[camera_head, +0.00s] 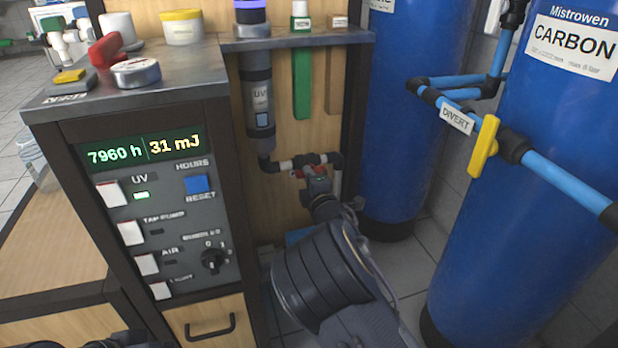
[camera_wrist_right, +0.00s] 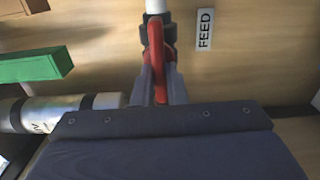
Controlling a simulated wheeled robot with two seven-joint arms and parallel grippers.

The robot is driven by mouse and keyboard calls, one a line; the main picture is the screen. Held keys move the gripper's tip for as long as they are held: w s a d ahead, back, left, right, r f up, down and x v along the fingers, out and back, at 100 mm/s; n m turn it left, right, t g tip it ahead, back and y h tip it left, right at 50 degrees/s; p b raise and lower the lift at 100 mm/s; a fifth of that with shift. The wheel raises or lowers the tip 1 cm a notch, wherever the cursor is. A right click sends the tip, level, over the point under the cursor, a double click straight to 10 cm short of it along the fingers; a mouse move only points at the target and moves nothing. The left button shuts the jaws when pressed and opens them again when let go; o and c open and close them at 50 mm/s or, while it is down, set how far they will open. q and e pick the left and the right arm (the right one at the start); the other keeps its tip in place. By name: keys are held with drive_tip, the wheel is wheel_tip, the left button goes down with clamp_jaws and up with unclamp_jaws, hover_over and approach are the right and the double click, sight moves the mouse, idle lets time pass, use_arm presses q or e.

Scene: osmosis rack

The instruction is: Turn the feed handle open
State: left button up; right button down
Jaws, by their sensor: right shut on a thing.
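The feed handle (camera_head: 308,159) is red and sits on a short pipe run low on the wooden back panel, below the UV tube. In the right wrist view the red handle (camera_wrist_right: 157,55) lies between the two fingers and looks roughly in line with the white pipe (camera_wrist_right: 156,7). The black-on-white FEED label (camera_wrist_right: 204,30) is beside it on the panel. My right gripper (camera_head: 317,180) is shut on the handle; in the wrist view its fingers (camera_wrist_right: 158,85) flank it. The gripper and wrist hide part of the valve in the head view.
The control cabinet (camera_head: 150,120) stands left of my right arm. A blue tank (camera_head: 405,100) and the CARBON tank (camera_head: 530,170) stand to the right, with a yellow DIVERT handle (camera_head: 484,147) between. The UV tube (camera_head: 258,95) and a green bar (camera_head: 301,84) hang above the valve.

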drive_tip(key=c, duration=1.5)
unclamp_jaws()
drive_tip(key=shift+o, duration=0.2)
drive_tip(key=p+v, duration=0.2)
drive_tip(key=v, duration=0.5)
drive_tip(key=shift+s, duration=0.4)
drive_tip(key=shift+d, duration=0.15)
